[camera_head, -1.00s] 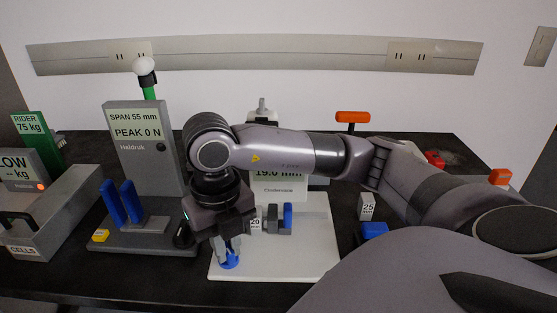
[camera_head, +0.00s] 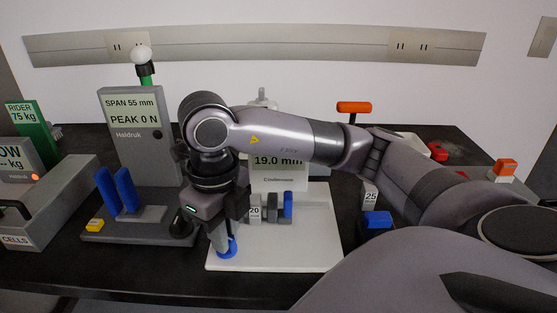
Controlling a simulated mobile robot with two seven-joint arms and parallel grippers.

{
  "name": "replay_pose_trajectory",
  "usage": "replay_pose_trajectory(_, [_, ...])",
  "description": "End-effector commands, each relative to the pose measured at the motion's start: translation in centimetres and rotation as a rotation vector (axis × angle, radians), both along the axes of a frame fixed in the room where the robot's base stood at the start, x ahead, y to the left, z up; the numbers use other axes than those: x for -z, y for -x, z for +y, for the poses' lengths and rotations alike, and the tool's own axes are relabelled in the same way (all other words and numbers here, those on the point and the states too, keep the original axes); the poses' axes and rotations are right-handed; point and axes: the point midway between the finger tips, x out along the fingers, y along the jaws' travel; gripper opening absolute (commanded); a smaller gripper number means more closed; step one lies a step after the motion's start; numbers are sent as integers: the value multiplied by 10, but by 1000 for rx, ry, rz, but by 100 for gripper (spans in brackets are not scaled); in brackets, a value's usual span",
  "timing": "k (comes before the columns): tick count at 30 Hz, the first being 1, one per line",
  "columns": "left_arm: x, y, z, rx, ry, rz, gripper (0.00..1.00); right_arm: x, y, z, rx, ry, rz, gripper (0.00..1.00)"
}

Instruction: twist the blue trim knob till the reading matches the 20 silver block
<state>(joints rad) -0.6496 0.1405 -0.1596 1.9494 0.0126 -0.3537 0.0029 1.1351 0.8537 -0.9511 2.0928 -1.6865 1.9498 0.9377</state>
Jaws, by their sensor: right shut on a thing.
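My right gripper (camera_head: 225,246) points down and is shut on the blue trim knob (camera_head: 232,252) at the front left of the white gauge base (camera_head: 300,250). The fingers hide part of the knob. The gauge display (camera_head: 278,162) behind my arm reads 19.0 mm; its upper part is hidden. The silver block marked 20 (camera_head: 255,211) stands on the base just right of my gripper, beside a dark grey piece (camera_head: 272,209) and a blue upright (camera_head: 288,205). The block's left side is close to the gripper. My left gripper is not in view.
A grey tester (camera_head: 135,150) reading PEAK 0 N stands left with blue uprights (camera_head: 117,190). A grey CELLS box (camera_head: 50,215) is further left. A block marked 25 (camera_head: 370,194) and a blue piece (camera_head: 377,219) lie right. An orange-topped handle (camera_head: 353,107) stands behind.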

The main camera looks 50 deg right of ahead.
Motion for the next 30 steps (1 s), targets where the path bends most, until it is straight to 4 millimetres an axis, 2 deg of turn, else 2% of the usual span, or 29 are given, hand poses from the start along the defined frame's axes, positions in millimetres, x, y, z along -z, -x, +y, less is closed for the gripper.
replay_pose_trajectory(6, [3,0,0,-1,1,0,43,1,0,0,-30,0,-1,0])
replay_pose_trajectory(15, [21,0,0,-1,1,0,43,2,0,0,-313,1,-1,0])
replay_pose_trajectory(26, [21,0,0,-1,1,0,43,0,0,0,-353,1,0,0])
replay_pose_trajectory(30, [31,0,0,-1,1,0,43,3,0,0,-455,0,-1,0])
